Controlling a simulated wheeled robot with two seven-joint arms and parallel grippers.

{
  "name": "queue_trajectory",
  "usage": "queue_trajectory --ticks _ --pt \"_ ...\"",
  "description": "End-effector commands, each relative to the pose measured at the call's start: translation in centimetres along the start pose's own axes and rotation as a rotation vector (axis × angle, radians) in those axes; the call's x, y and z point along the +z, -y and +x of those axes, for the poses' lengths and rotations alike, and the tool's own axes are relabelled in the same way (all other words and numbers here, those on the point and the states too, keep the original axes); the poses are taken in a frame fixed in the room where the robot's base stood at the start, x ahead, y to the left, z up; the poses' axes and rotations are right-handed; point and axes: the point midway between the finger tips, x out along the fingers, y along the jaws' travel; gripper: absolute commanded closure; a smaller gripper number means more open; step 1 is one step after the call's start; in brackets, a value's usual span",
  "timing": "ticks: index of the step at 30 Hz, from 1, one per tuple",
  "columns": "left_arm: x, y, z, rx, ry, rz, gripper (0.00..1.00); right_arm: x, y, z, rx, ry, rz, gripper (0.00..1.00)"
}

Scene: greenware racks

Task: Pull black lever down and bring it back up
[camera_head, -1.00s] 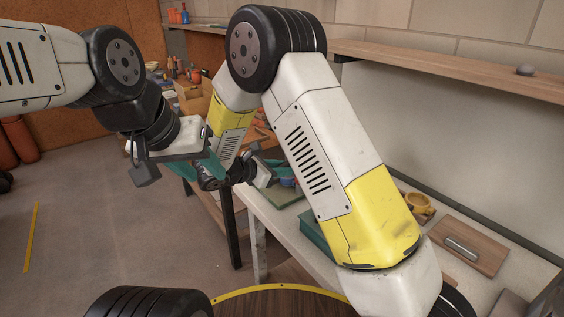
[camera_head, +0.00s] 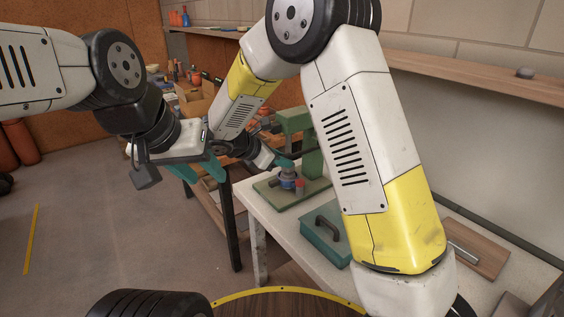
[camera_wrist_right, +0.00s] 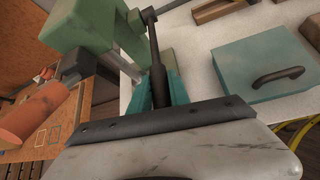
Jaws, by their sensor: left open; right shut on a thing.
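A green press (camera_head: 312,160) stands on the worktable, partly hidden behind my right arm. It also shows in the right wrist view (camera_wrist_right: 85,28). Its black lever (camera_wrist_right: 152,38) runs from a pivot at the top of that view down between the teal fingers of my right gripper (camera_wrist_right: 162,88). These fingers are shut on the lever's thick dark grip. In the head view my right gripper (camera_head: 284,163) is small and partly hidden beside the press. My left gripper (camera_head: 198,173) is open and empty, out in front of the table's left end.
A teal box with a dark handle (camera_head: 318,238) sits on the table nearer me, right of the press in the wrist view. A wooden board (camera_head: 483,256) lies at the right. An orange cylinder (camera_wrist_right: 38,112) shows at left. Floor left of the table is clear.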

Motion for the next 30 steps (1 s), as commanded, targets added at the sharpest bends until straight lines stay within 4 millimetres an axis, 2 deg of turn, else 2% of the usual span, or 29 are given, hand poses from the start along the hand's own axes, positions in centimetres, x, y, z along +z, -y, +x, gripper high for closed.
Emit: queue_trajectory --ticks 1,6,14,21,30 --pt "0.0 0.0 0.0 0.000 0.000 0.000 0.59 1.0 -0.3 -0.5 -0.003 -0.043 0.016 1.00" --pt "0.0 0.0 0.0 0.000 0.000 0.000 0.59 3.5 -0.8 -1.6 -0.029 -0.201 0.035 1.00" --pt "0.0 0.0 0.0 0.000 0.000 0.000 0.59 7.5 -1.6 -2.6 -0.070 -0.443 0.064 1.00" --pt "0.0 0.0 0.0 0.000 0.000 0.000 0.59 11.3 -2.2 -2.5 -0.106 -0.661 0.087 1.00" --pt "0.0 0.0 0.0 0.000 0.000 0.000 0.59 14.8 -2.8 -1.7 -0.142 -0.886 0.106 1.00"
